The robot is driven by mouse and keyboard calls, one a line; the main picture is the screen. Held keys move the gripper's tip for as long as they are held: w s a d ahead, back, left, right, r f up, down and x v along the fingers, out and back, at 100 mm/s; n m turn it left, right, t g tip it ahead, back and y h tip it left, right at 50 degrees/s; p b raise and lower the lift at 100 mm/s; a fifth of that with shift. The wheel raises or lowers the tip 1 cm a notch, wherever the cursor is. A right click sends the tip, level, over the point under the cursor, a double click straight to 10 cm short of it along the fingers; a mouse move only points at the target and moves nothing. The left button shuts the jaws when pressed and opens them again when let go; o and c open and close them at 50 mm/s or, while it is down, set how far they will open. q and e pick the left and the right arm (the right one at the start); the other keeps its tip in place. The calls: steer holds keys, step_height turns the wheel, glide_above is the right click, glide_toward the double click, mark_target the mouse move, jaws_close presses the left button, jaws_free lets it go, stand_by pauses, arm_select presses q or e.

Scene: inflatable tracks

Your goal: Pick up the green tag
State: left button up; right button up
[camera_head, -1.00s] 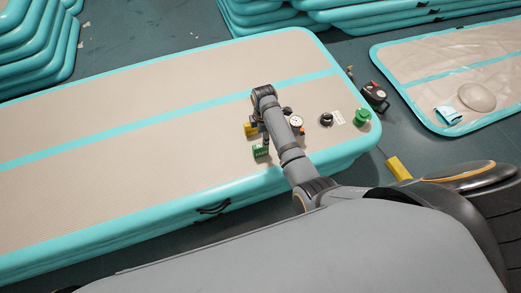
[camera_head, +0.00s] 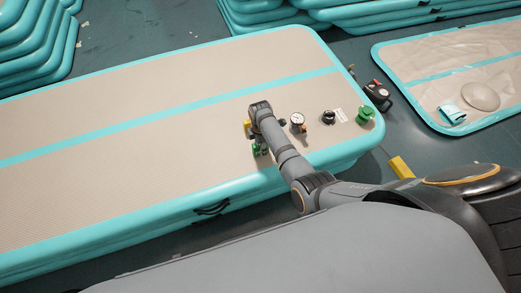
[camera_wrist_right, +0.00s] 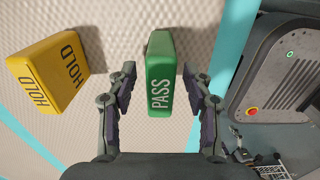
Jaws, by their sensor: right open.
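The green tag (camera_wrist_right: 160,82), a block marked PASS, lies on the beige mat top in the right wrist view. My right gripper (camera_wrist_right: 160,88) is open, with one finger on each side of the tag and visible gaps between. In the head view the green tag (camera_head: 256,150) shows partly, with my right gripper (camera_head: 262,147) and arm over it hiding much. A yellow tag (camera_wrist_right: 48,72) marked HOLD lies to the left in the wrist view; it shows partly behind my arm in the head view (camera_head: 247,128). My left gripper is not in view.
A gauge (camera_head: 297,119), a black fitting (camera_head: 328,117) and a green cap-like part (camera_head: 365,115) sit to the right on the inflatable track (camera_head: 120,110). A black and red device (camera_head: 377,92) stands on the floor beyond. The track's left part is clear.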

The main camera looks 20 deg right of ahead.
steer(key=shift+f, duration=0.3)
steer(key=shift+r, duration=0.1)
jaws_close()
